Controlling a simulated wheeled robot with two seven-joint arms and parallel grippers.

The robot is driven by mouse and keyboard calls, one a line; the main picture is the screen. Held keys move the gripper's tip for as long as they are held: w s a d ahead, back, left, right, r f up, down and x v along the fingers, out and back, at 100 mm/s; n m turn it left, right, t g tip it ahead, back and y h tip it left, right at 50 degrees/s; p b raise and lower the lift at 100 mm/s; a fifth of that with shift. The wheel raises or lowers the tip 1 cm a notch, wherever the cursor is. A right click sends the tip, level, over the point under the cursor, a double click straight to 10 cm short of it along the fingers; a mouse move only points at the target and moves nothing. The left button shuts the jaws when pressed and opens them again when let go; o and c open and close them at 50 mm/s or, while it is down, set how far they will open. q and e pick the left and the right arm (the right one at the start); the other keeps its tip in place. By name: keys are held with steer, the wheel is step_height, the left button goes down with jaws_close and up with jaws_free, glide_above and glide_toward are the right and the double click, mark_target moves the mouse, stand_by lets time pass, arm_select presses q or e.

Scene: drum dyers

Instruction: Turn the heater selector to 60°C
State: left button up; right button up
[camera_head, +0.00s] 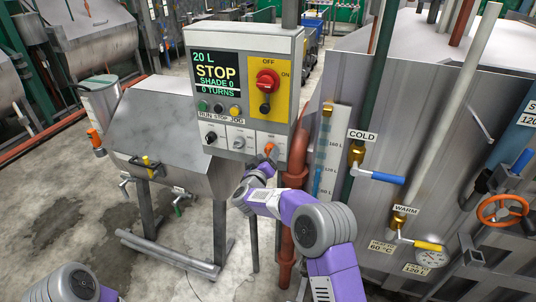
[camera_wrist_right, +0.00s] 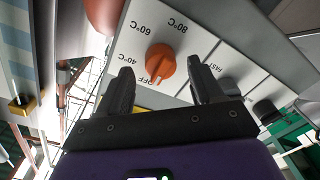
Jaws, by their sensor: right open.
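The heater selector (camera_wrist_right: 160,63) is an orange knob on a pale panel in the right wrist view, with OFF, 40°C, 60°C and 80°C marked around it. Its narrow end seems to point toward OFF, though the exact pointer is hard to tell. It also shows at the lower right of the control box in the head view (camera_head: 269,149). My right gripper (camera_wrist_right: 157,75) is open, its two dark fingers on either side of the knob in the picture, with no clear contact. In the head view my right gripper (camera_head: 262,168) is just below the selector. My left gripper is out of view.
The control box (camera_head: 243,40) has a STOP display, a red switch (camera_head: 267,80) and other knobs. A red-brown pipe (camera_head: 297,165) and a sight gauge (camera_head: 327,150) stand close to its right. Metal vats flank it; bare floor lies at the left.

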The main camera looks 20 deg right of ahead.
steer(key=shift+x, duration=0.85)
steer(key=c, duration=1)
steer(key=shift+c, duration=0.2)
